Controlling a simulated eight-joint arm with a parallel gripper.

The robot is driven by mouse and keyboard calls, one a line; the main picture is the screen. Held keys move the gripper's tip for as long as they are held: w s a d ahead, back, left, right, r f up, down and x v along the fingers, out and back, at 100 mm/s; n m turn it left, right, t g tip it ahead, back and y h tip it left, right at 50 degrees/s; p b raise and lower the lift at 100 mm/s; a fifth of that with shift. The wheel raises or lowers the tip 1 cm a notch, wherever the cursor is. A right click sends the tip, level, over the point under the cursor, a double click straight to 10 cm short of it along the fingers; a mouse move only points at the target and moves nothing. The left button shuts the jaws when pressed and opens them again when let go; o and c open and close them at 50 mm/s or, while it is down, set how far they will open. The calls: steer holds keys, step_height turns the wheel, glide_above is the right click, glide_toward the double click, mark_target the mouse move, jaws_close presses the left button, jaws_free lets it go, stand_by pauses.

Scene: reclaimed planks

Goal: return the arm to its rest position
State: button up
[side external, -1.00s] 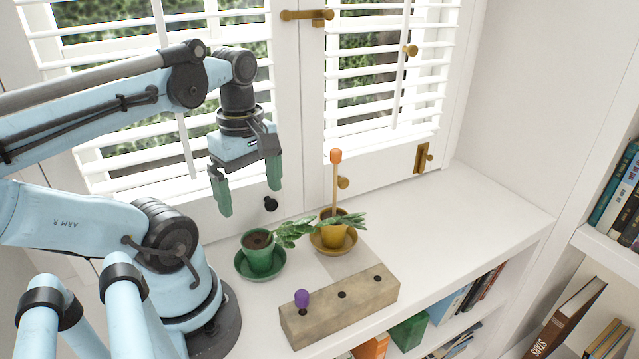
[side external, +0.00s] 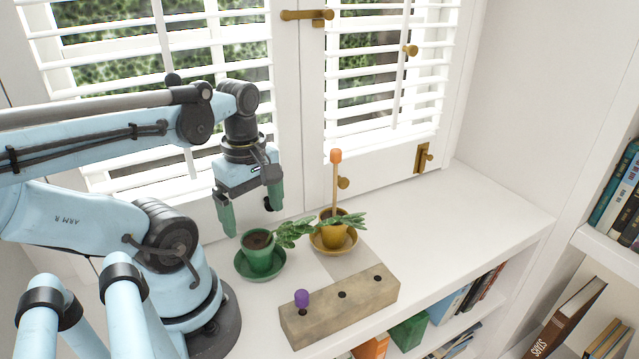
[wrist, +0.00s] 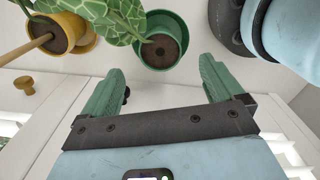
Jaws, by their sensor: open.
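My gripper (side external: 253,215) is open and empty, with two green fingers pointing down. It hangs in the air above and just behind the green pot (side external: 259,252) on its green saucer. In the wrist view my gripper (wrist: 160,85) also shows with its fingers wide apart and nothing between them. The green pot (wrist: 160,50) with its brown soil lies beyond the fingertips there. My light blue arm reaches in from the left of the side view, bent at the elbow.
A yellow pot (side external: 334,236) holds a stick with an orange tip (side external: 336,156). A wooden block (side external: 340,308) with holes holds a purple-topped peg (side external: 302,298). Window shutters (side external: 220,70) stand close behind the gripper. The white shelf top (side external: 460,215) is clear at right.

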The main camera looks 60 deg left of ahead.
mark_target(258, 239)
steer(key=shift+f, duration=3.35)
steer(key=shift+r, duration=0.15)
steer(key=shift+r, duration=5.75)
steer(key=shift+f, duration=6.05)
steer(key=shift+r, duration=1.65)
step_height(258, 239, up, 9)
steer(key=n, duration=0.3)
steer(key=shift+f, duration=0.15)
